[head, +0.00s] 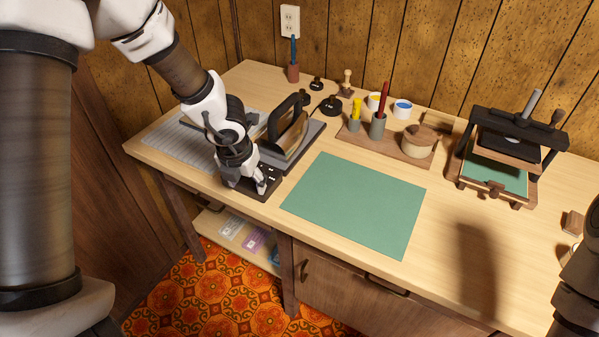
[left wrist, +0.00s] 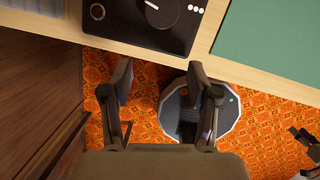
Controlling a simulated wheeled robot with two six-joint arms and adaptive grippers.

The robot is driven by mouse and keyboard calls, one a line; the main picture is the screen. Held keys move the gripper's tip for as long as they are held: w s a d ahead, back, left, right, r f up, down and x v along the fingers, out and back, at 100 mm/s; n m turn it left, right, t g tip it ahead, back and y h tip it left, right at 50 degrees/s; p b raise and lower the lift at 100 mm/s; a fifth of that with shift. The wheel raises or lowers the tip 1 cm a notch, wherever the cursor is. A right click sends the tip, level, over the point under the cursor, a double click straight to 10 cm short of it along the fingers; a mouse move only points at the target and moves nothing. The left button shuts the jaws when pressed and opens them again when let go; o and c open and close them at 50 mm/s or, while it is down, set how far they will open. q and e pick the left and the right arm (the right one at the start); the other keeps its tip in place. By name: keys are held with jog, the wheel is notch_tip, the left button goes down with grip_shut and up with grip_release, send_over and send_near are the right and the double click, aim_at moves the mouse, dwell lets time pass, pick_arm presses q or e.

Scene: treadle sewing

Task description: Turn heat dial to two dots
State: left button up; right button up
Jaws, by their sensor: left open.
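The heat dial (left wrist: 166,12) is a round black knob with a white pointer line, cut off by the top edge of the left wrist view. It sits on a dark control panel (left wrist: 125,28).
A wooden tray (head: 382,146) with pots and a press (head: 500,160) stand further right. The table's front edge (left wrist: 230,65) is close to my left gripper.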

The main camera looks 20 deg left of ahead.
pick_arm(q)
jog(key=shift+t, duration=0.9)
jog(key=r, duration=0.1)
jog(key=w+r, duration=0.1)
jog(key=r, duration=0.1)
jog(key=w+r, duration=0.1)
jog(key=r, duration=0.1)
jog(key=shift+w+a, duration=0.15)
jog(key=shift+w, duration=0.05)
jog(key=b+x, duration=0.4)
jog(key=x, duration=0.3)
jog(key=shift+w, duration=0.25)
jog(key=shift+r, duration=0.1)
grip_shut()
